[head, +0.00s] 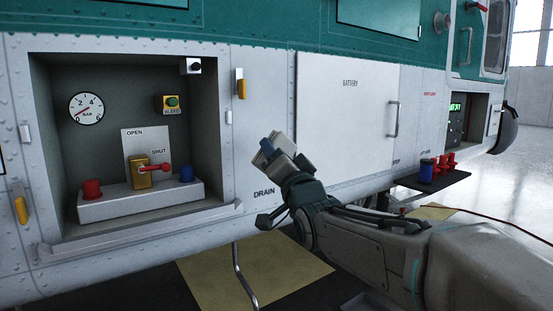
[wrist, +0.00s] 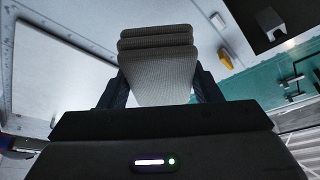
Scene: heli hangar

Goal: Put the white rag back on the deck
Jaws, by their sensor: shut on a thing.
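My gripper (head: 274,153) is raised in front of the white panel, between the open recess and the battery door. In the wrist view its two dark fingers (wrist: 161,88) are on either side of a folded, ribbed, pale grey-white rag (wrist: 158,62). The gripper is shut on this rag, which shows as several stacked layers and is clear of any surface. In the head view the rag is small and partly hidden by the gripper. I cannot tell for certain which surface is the deck; a dark flat shelf (head: 452,180) juts out at the right.
Blue (head: 426,171) and red (head: 447,161) items stand on the shelf. The recess (head: 52,160) holds a gauge (head: 86,108), a red-handled valve (head: 153,168) and red and blue knobs. A bent pipe (head: 238,273) hangs below the panel. A yellowish mat (head: 215,290) lies on the floor.

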